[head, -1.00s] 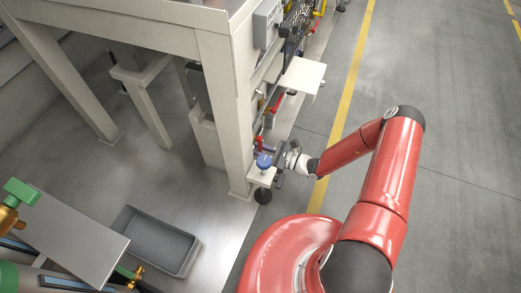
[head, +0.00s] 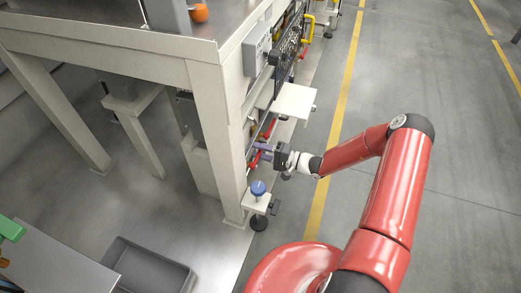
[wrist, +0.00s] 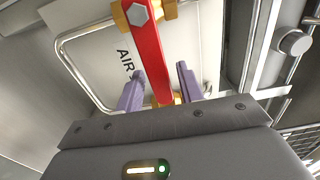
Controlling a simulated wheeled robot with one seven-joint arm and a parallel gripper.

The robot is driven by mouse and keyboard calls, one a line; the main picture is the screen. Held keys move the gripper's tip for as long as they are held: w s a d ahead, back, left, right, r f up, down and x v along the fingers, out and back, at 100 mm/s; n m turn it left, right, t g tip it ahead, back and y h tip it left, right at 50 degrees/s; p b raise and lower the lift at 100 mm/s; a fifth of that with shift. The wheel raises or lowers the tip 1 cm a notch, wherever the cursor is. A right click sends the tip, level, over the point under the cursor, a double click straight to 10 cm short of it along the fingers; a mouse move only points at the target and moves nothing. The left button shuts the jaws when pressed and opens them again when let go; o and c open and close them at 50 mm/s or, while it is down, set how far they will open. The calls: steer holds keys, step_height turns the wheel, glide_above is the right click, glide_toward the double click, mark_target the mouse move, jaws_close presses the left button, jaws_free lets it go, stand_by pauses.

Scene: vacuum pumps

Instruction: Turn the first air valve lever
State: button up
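A red lever (wrist: 150,50) with a hex bolt on a yellow valve body (wrist: 168,10) fills the upper middle of the wrist view. A plate behind it carries the partly hidden word "AIR". My gripper (wrist: 160,76) is open, with one purple finger on each side of the lever. Gaps show between the lever and both fingers, and the lever looks ungripped. In the head view my gripper (head: 263,147) reaches in from the right to a red lever (head: 256,155) at the side of the frame, partly covered by the fingers.
A bracket with a blue knob (head: 258,188) stands just below my gripper. A white shelf plate (head: 293,101) juts out above it. The frame's leg (head: 217,130) is close on the left. Clear floor (head: 460,130) lies to the right.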

steer(key=shift+o, duration=0.3)
steer(key=shift+d, duration=0.1)
steer(key=shift+v, duration=0.9)
steer(key=v, duration=0.6)
steer(key=shift+r, duration=0.1)
stand_by(0.5)
